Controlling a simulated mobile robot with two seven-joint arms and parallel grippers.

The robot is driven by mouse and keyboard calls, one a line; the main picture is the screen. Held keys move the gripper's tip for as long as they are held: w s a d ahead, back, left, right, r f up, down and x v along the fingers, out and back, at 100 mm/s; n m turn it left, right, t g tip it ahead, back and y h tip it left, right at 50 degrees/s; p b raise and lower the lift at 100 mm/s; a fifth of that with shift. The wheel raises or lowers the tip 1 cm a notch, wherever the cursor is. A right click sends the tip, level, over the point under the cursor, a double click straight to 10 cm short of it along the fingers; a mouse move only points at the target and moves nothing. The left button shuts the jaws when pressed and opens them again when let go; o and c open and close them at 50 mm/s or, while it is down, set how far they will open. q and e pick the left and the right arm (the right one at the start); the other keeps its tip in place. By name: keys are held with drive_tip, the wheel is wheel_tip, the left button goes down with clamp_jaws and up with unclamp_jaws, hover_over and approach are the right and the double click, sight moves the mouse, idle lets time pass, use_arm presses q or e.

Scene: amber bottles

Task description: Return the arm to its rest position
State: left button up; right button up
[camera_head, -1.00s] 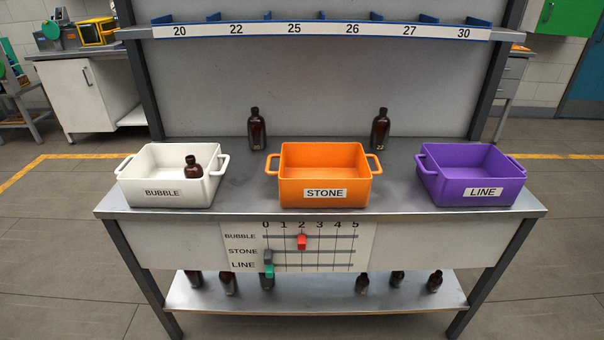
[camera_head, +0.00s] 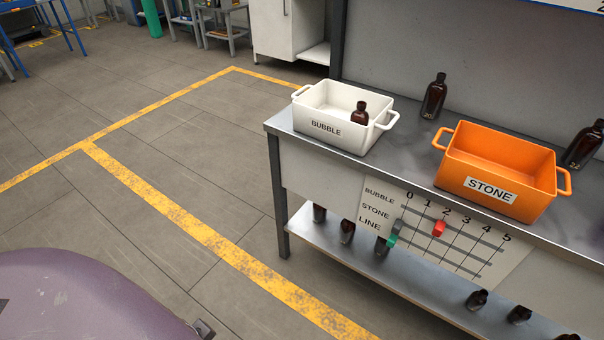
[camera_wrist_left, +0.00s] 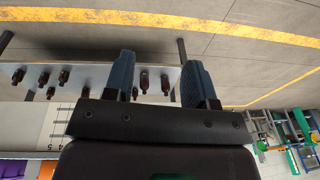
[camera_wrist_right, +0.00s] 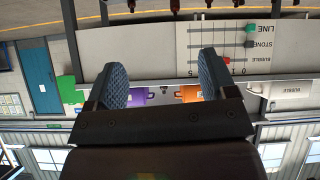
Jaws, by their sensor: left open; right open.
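My left gripper (camera_wrist_left: 158,82) is open and empty in the left wrist view, with the lower shelf and its bottles beyond its fingers. My right gripper (camera_wrist_right: 165,80) is open and empty in the right wrist view, with the slider board (camera_wrist_right: 215,45) and the bins beyond it. Neither gripper shows in the head view. There, a purple rounded surface (camera_head: 80,300) fills the lower left corner; I cannot tell what it is. The white BUBBLE bin (camera_head: 325,128) holds one amber bottle (camera_head: 359,113). The orange STONE bin (camera_head: 485,190) looks empty.
Amber bottles stand behind the bins (camera_head: 434,96) (camera_head: 584,146). More stand on the lower shelf (camera_head: 430,290). The board's red slider (camera_head: 439,228) is near 2, the green one (camera_head: 391,240) near 0. Open floor (camera_head: 170,140) with yellow lines lies left of the bench.

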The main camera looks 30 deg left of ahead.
use_arm(q)
drive_tip(key=w+d+f+m+t+h+b, duration=0.2)
drive_tip(key=w+f+t+b, duration=0.65)
drive_tip(key=w+f, duration=0.2)
use_arm(e)
wheel_tip(320, 180, down, 6)
drive_tip(key=n, duration=0.1)
use_arm(q)
wheel_tip(320, 180, up, 10)
drive_tip(key=s+a+n+y+p, duration=0.1)
drive_tip(key=p, duration=1.3)
drive_tip(key=shift+a+t, duration=0.2)
drive_tip(key=shift+t, duration=0.15)
use_arm(e)
wheel_tip(320, 180, up, 11)
drive_tip(key=m, duration=0.1)
drive_tip(key=shift+d+t, duration=0.2)
drive_tip(key=shift+t, duration=0.1)
use_arm(q)
drive_tip(key=shift+r, duration=0.1)
use_arm(e)
drive_tip(key=shift+f, duration=0.15)
